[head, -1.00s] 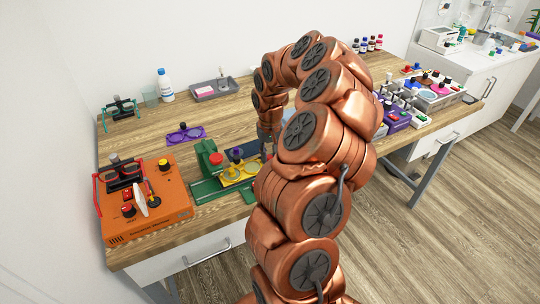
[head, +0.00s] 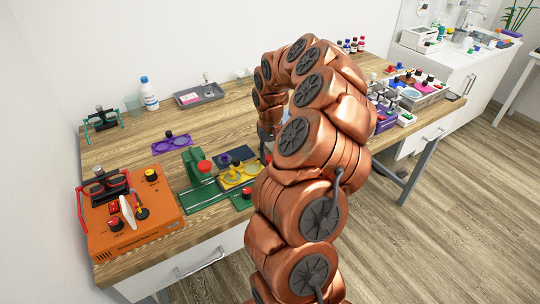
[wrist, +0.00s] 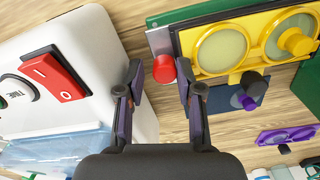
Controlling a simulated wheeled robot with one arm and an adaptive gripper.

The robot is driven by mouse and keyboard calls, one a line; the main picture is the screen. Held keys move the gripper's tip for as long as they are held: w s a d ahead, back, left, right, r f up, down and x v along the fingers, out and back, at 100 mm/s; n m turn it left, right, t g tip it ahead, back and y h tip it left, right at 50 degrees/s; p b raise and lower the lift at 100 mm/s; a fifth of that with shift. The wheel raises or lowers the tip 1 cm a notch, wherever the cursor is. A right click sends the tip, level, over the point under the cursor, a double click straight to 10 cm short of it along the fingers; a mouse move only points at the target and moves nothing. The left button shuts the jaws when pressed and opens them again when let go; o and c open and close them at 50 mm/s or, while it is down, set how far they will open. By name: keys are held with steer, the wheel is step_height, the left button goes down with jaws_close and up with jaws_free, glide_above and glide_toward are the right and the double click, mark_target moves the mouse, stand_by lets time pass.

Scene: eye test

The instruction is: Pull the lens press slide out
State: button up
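The green lens press (head: 198,172) stands near the table's front edge in the head view, with a red knob (head: 204,165) on top. A green base or slide extends right, with another red knob (head: 247,193) beside my arm. In the wrist view, this red knob (wrist: 164,68) is at the end of a grey metal strip (wrist: 158,40) beside a yellow lens frame (wrist: 240,45). My gripper (wrist: 160,72) is open. The red knob shows between its fingertips, closer to the right finger; I cannot tell its depth. My arm hides the gripper in the head view.
A white box (wrist: 95,40) with a red rocker switch is close to my left finger. An orange device (head: 130,218) stands left of the press. Purple spectacles (head: 172,141) and a dark blue plate (head: 240,154) lie behind. My arm hides the table to the right.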

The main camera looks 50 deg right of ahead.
step_height(320, 180, up, 12)
stand_by(0.5)
steer(key=shift+f, duration=0.15)
